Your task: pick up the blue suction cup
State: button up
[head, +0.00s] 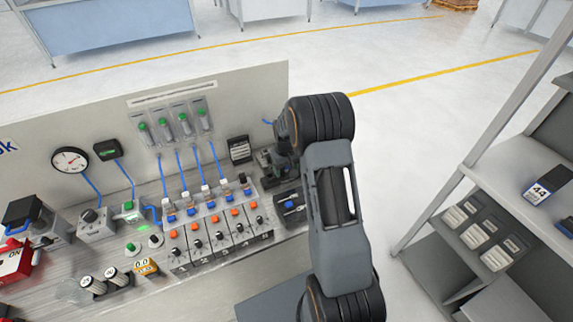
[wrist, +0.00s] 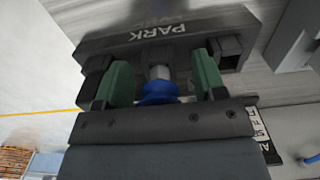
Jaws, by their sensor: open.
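The blue suction cup (wrist: 158,92) shows in the wrist view below a short silver stem, in front of a dark holder (wrist: 100,45) marked PARK. My gripper (wrist: 163,78) is open, with one green finger pad on each side of the cup and stem. A gap shows between each pad and the cup. The lower part of the cup is hidden behind the gripper body. In the head view my arm covers most of the gripper, and I cannot make out the cup between the fingers there.
A dark block with a blue piece (head: 291,204) sits on the bench close to my arm. A row of numbered valves (head: 215,232) with blue tubes stands to its left, before an upright panel (head: 255,90). A shelf rack (head: 520,165) stands at the right, with open floor between.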

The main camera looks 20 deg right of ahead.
jog(key=shift+f, duration=0.15)
jog(key=shift+c, duration=0.5)
jog(key=c, duration=0.8)
jog(key=shift+c, duration=0.2)
notch_tip(320, 180, up, 4)
jog(key=p, duration=0.2)
jog(key=shift+a+p, duration=0.15)
jog(key=shift+p, duration=0.15)
jog(key=s+a+r+p, duration=0.1)
jog(key=s+a+r, duration=0.2)
jog(key=s+a+r+p, duration=0.2)
jog(key=a+r, duration=0.1)
jog(key=a, duration=0.1)
jog(key=s+a+r+p, duration=0.1)
jog(key=s+a+r, duration=0.2)
jog(key=shift+s+a+p, duration=0.3)
jog(key=shift+a+p, duration=0.05)
jog(key=shift+a, duration=0.05)
